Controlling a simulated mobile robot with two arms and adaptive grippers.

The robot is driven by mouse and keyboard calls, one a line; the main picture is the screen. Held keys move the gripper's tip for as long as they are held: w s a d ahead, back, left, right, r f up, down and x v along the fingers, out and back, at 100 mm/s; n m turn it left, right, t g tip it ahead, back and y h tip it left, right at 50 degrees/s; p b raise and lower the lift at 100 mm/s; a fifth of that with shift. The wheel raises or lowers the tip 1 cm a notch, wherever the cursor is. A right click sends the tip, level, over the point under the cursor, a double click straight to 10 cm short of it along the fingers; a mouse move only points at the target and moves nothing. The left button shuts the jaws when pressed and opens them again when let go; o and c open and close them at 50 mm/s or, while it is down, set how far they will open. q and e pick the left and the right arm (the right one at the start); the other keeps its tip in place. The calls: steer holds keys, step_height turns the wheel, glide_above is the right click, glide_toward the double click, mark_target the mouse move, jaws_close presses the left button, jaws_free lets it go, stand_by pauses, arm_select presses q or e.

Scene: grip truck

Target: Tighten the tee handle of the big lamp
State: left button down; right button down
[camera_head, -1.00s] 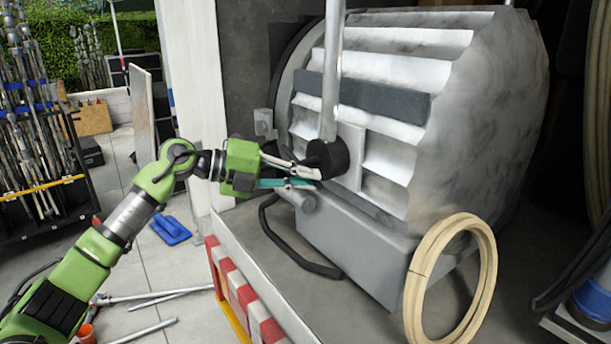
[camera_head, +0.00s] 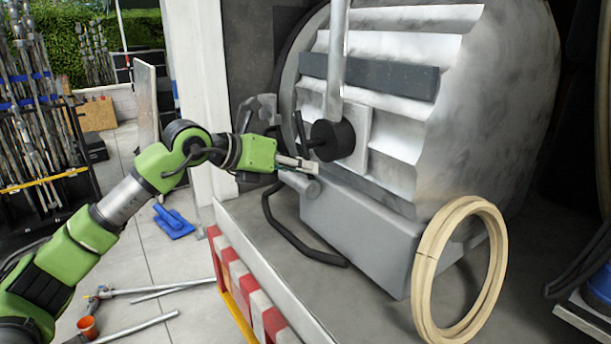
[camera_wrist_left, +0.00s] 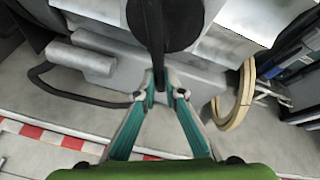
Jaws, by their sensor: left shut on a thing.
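The big lamp (camera_head: 395,115) is a large grey ribbed drum on the truck bed. On its near side is a black round knob (camera_head: 332,141), with the dark tee handle (camera_head: 301,131) sticking out to its left. My left gripper (camera_head: 312,168) is at the handle, just below the knob. In the left wrist view, the tee handle (camera_wrist_left: 156,45) is a dark bar running down from the knob (camera_wrist_left: 165,20) between the teal fingertips (camera_wrist_left: 161,92). The fingers are shut on its lower end. My right gripper is in neither view.
A metal pole (camera_head: 338,60) rises by the knob. A grey box base (camera_head: 360,235) and black cable (camera_head: 290,235) lie below. A pale hoop (camera_head: 425,275) stands at the right. The bed's edge has a red-white barrier (camera_head: 240,285).

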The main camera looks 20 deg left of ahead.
arm_select(q)
steer(key=shift+w+a+f+m+t+y+b, duration=0.25)
steer(key=shift+a+m+t+y+b, duration=0.2)
steer(key=shift+m+b, duration=0.6)
steer(key=shift+r, duration=0.1)
steer(key=c, duration=2.1)
jaws_free()
steer(key=shift+w, duration=0.1)
steer(key=v, duration=1.2)
steer(key=shift+d, duration=0.15)
